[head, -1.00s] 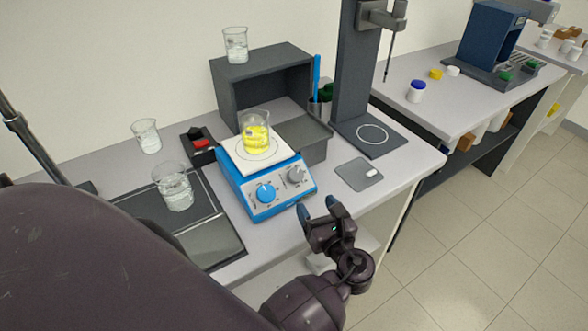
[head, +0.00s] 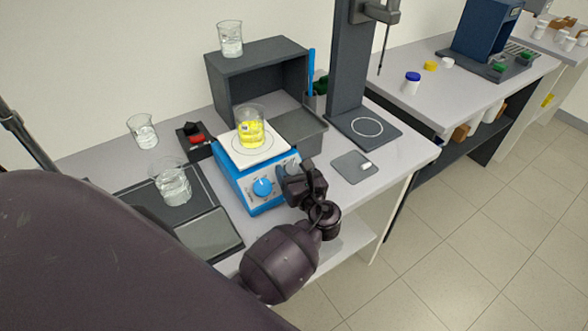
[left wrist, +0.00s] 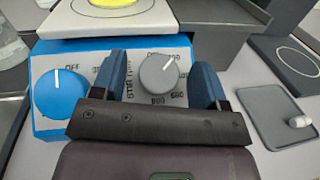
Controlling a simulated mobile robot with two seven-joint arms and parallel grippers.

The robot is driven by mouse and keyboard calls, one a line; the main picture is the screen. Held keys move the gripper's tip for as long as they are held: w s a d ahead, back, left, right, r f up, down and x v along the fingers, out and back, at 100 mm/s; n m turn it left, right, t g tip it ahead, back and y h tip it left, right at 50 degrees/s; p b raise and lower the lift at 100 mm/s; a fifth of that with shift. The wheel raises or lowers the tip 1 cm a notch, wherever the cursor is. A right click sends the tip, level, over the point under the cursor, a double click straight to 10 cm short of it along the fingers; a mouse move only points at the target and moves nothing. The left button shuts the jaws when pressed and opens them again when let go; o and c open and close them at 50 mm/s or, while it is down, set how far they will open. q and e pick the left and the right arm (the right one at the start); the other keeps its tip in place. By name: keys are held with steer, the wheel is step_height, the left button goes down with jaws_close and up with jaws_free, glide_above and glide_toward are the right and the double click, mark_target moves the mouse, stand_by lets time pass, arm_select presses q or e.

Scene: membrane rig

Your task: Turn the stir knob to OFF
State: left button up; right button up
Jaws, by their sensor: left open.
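The blue hot plate-stirrer (head: 240,193) stands on the bench with a beaker of yellow liquid (head: 250,129) on its white top. In the left wrist view, the grey stir knob (left wrist: 159,73) has its white pointer line up and to the right. The word STIR shows to its left, and numbers show around it. My left gripper (head: 296,176) is open at the front panel, with one blue finger on each side of the grey knob. Contact with it cannot be told. The blue knob (left wrist: 60,94) is left of the fingers, its pointer line upward, near an OFF mark.
A grey pad with a small white stir bar (head: 366,165) lies to the right of the stirrer. A dark stand (head: 349,85) and an open grey box (head: 232,80) are behind. Glass beakers (head: 173,184) stand to the left. The floor at the right is clear.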

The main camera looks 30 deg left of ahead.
arm_select(q)
steer(key=c, duration=0.9)
steer(key=shift+n+g+y, duration=0.3)
steer(key=shift+n+g, duration=0.1)
arm_select(e)
steer(key=shift+f, duration=0.1)
arm_select(q)
steer(key=n+g, duration=0.2)
steer(key=n+g+y+b, duration=0.1)
steer(key=n+g, duration=0.1)
steer(key=shift+w+d+n+y, duration=0.1)
steer(key=shift+w+n+y, duration=0.05)
steer(key=shift+n+y, duration=0.2)
steer(key=n+g+b, duration=0.1)
steer(key=n+g, duration=0.5)
steer(key=shift+w+n, duration=0.1)
steer(key=shift+n, duration=0.15)
arm_select(e)
steer(key=shift+w+f, duration=0.35)
steer(key=shift+w, duration=0.05)
arm_select(q)
steer(key=shift+n+g, duration=0.3)
steer(key=o, duration=0.9)
arm_select(e)
steer(key=shift+s, duration=0.1)
